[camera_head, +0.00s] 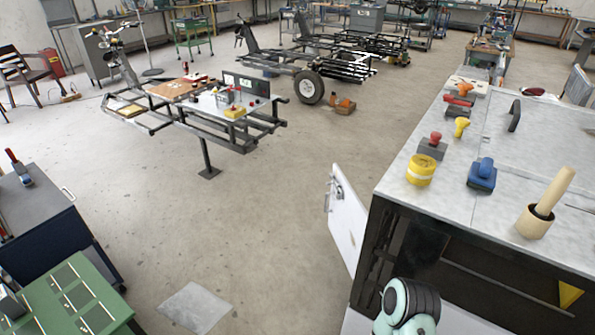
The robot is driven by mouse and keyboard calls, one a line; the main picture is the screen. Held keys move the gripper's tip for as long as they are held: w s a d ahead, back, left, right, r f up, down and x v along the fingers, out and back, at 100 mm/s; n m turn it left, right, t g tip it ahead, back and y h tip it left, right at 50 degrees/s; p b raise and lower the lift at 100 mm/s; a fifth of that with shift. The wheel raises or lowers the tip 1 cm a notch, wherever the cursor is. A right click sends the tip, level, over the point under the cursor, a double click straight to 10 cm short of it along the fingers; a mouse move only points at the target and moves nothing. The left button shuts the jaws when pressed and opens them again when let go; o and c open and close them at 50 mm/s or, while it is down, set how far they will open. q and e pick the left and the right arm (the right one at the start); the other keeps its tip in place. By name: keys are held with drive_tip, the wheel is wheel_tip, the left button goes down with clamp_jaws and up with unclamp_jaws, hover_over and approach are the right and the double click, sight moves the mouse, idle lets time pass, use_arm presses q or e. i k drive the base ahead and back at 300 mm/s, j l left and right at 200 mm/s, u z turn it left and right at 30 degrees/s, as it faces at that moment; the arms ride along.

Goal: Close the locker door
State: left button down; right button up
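The locker door (346,223) is a white panel with a metal handle or latch (337,188) near its upper left edge. It stands open, swung out to the left of the large metal-topped workbench (405,192). Its lower right part meets the dark side of the bench, and I cannot make out the hinge. Part of my own arm, teal and black, shows at the bottom right of centre, in front of the bench. Neither gripper is in view.
Tools and a yellow tape roll (420,170) lie on the workbench. A green cabinet (72,297) and a grey cabinet (45,220) stand at lower left. A metal frame cart (200,112) is farther back. The floor between is mostly clear, with a grey plate (195,308) on it.

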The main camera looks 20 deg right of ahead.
sight(348, 217)
drive_tip(key=i+j+z, duration=0.1)
drive_tip(key=i, duration=0.4)
drive_tip(key=i+j+z, duration=0.1)
drive_tip(key=i, duration=0.35)
drive_tip(key=i+j+z, duration=0.15)
drive_tip(key=i, duration=0.3)
drive_tip(key=i+z, duration=0.35)
drive_tip(key=i+j+z, duration=0.2)
drive_tip(key=i+z, duration=0.15)
drive_tip(key=i+j+z, duration=0.35)
drive_tip(key=i+l+z, duration=0.1)
drive_tip(key=i+z, duration=0.2)
drive_tip(key=i, duration=0.45)
